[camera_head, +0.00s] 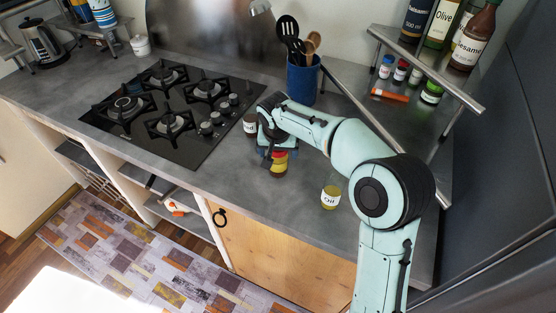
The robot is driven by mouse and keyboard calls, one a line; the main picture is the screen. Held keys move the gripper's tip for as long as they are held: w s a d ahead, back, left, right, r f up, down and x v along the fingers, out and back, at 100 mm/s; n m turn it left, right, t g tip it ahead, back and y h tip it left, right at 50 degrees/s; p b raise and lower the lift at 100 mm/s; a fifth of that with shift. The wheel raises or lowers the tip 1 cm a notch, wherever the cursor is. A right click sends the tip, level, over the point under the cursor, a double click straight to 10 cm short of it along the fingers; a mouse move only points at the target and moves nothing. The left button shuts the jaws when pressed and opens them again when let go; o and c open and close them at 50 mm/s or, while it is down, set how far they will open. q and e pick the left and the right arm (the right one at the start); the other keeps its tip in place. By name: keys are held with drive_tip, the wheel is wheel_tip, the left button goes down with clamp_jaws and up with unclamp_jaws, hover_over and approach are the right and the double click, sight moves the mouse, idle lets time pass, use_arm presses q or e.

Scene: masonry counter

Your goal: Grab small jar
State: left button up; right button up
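My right arm reaches in from the lower right, and its gripper (268,153) points down at the counter between the cooktop and the oil jar. A small jar with a red top and yellowish body (279,164) stands right at the gripper's fingers and is partly covered by them. I cannot tell whether the fingers touch it or are closed on it. A dark jar (250,125) stands just left of the gripper, partly hidden behind my wrist. A small yellow jar with a white label reading "Oil" (330,197) stands apart to the right. My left gripper is not in view.
The black gas cooktop (200,150) lies to the left. A blue utensil holder (303,80) stands behind my wrist. A metal rack (440,75) holds bottles above several small spice jars (401,70). The counter's front (235,178) is clear.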

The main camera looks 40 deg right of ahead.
drive_tip(key=c, duration=1.1)
drive_tip(key=shift+o, duration=0.2)
drive_tip(key=shift+r, duration=0.1)
